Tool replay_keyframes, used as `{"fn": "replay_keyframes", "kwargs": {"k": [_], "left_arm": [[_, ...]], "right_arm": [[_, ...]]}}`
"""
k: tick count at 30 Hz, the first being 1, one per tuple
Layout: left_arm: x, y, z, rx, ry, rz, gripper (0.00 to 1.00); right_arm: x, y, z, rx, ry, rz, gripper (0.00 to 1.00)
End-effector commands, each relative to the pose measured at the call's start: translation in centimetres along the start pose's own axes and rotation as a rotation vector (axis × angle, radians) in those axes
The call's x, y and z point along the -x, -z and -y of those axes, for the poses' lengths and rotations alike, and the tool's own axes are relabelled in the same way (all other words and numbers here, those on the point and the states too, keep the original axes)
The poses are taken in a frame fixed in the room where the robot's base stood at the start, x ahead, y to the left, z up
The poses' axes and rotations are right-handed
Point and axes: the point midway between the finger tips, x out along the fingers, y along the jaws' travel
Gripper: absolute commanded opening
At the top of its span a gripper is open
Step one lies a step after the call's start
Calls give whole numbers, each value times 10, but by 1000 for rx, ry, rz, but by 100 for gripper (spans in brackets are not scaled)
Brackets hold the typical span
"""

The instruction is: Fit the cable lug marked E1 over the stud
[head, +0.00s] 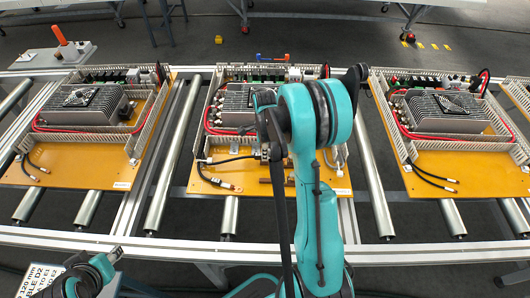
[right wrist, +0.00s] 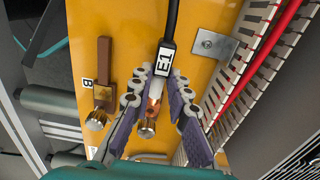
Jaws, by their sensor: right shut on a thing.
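A second silver stud (right wrist: 97,120) stands left by a copper bar (right wrist: 104,62) and a B label. In the head view my right arm hides the fingertips. My left gripper (head: 105,258) is at lower left, its jaws unclear.
The middle yellow panel (head: 225,185) lies on a roller conveyor. Similar panels stand left (head: 80,178) and right (head: 430,165). White slotted duct (right wrist: 228,100) and a red cable (right wrist: 262,55) run right of my right gripper.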

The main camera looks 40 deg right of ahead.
Motion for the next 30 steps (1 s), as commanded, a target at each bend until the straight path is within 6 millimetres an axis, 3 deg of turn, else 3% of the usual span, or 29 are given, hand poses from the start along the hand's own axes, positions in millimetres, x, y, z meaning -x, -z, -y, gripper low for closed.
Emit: {"fn": "replay_keyframes", "kwargs": {"k": [30], "left_arm": [[-10,-7,0,0,0,0,40]], "right_arm": [[-12,0,0,0,0,0,0]]}}
